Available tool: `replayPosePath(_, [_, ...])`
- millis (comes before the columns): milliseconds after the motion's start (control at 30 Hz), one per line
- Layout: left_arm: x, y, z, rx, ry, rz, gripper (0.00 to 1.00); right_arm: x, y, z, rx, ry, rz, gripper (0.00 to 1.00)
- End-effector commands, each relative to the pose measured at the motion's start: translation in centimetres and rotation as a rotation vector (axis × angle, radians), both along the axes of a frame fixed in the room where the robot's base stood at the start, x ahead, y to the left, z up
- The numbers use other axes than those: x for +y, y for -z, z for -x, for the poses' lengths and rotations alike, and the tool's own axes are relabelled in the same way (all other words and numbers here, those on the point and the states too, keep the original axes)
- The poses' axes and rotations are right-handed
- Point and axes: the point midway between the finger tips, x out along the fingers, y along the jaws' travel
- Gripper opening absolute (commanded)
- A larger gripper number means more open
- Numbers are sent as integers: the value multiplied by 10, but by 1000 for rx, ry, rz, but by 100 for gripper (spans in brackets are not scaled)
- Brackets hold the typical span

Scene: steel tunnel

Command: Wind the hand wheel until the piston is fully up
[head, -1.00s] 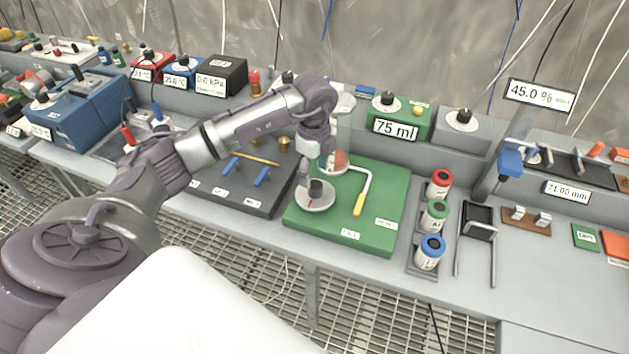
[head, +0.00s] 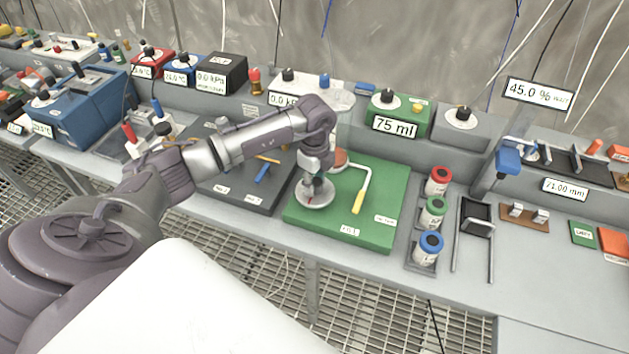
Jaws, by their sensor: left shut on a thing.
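The hand wheel (head: 322,203) is a pale metal disc with a dark hub, lying flat on a green base board (head: 378,232). My left gripper (head: 313,187) points down at the wheel's middle and is shut on its dark hub. The fingers are small and partly hidden by my wrist. Behind my wrist stands a clear cylinder (head: 343,135) with an orange-red piston (head: 341,157) low in it. My arm covers part of both. A green box (head: 402,110) behind reads 75 ml. My right gripper is out of view.
Red, green and blue-topped canisters (head: 433,212) line the board's right side.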

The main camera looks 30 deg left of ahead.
Motion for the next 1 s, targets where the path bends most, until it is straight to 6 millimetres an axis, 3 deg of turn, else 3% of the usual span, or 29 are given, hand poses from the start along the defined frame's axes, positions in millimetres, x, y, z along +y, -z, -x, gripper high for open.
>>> replayPosePath(67, [0, 0, 0, 0, 0, 0, 3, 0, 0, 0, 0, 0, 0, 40])
replayPosePath(467, [0, 1, 0, 0, 83, -1, 3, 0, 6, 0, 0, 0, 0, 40])
replayPosePath(1000, [1, 2, -2, -2, 545, -2, 3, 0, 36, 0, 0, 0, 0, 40])
